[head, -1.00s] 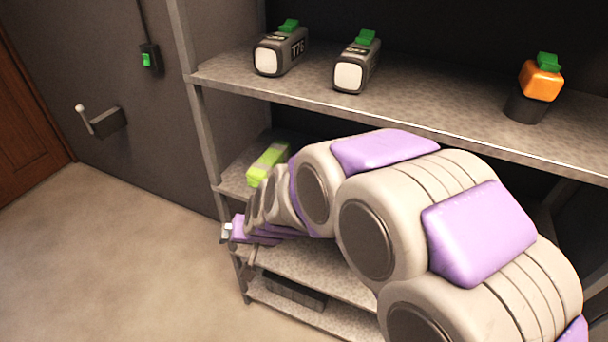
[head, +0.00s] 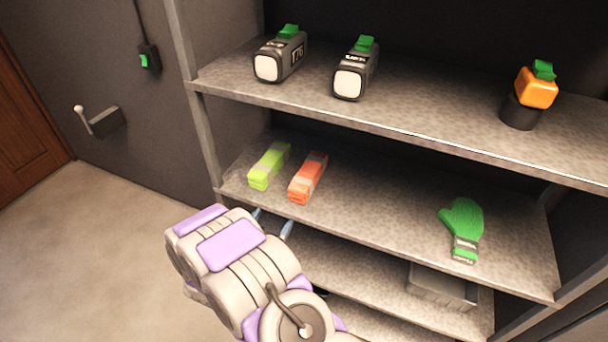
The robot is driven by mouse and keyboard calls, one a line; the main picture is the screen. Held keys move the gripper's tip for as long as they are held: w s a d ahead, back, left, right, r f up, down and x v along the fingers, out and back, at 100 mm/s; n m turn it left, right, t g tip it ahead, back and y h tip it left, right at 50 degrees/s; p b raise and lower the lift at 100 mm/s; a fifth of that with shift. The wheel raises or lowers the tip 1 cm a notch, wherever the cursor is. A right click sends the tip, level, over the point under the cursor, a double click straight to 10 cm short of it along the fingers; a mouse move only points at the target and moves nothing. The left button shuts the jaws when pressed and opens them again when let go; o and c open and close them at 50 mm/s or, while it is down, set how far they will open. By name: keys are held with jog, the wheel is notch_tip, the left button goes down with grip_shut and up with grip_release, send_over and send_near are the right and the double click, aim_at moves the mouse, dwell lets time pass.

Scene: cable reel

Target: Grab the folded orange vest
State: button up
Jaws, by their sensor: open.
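The folded orange vest (head: 308,178) lies on the middle shelf, toward its left end and close to the front edge. A folded yellow-green vest (head: 269,166) lies just left of it, with a narrow gap between. My gripper (head: 272,222) is open, its two bluish fingertips apart, in front of the shelf and just below the two vests in the picture. It appears empty and clear of the orange vest. My arm hides part of the lower shelf; the exact distance from fingertips to shelf edge is hard to tell.
The middle shelf (head: 385,205) is bare between the orange vest and a green glove (head: 463,228). The upper shelf (head: 430,110) overhangs it, carrying two grey lamps (head: 280,57) (head: 355,70) and an orange-topped device (head: 537,90). A grey box (head: 442,287) sits below.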

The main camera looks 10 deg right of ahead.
aim_at(297, 195)
jog(key=shift+t+h, duration=0.4)
jog(key=shift+h, duration=0.2)
jog(key=x, duration=0.4)
jog(key=d+x, duration=0.1)
jog(key=x, duration=0.1)
jog(key=shift+s+r, duration=0.25)
jog(key=w+d, duration=0.2)
jog(key=w+d+b, duration=0.1)
jog(key=w+d, duration=0.1)
jog(key=d, duration=0.1)
jog(key=shift+w+d, duration=0.15)
jog(key=shift+w+a, duration=0.25)
jog(key=shift+w, duration=0.3)
jog(key=x, duration=0.4)
jog(key=shift+s+d+b, duration=0.15)
jog(key=shift+d+b, duration=0.1)
jog(key=shift+b, duration=0.1)
jog(key=shift+d, duration=0.4)
jog(key=shift+a, duration=0.75)
jog(key=c, duration=0.6)
jog(key=shift+d, duration=0.5)
jog(key=c, duration=0.6)
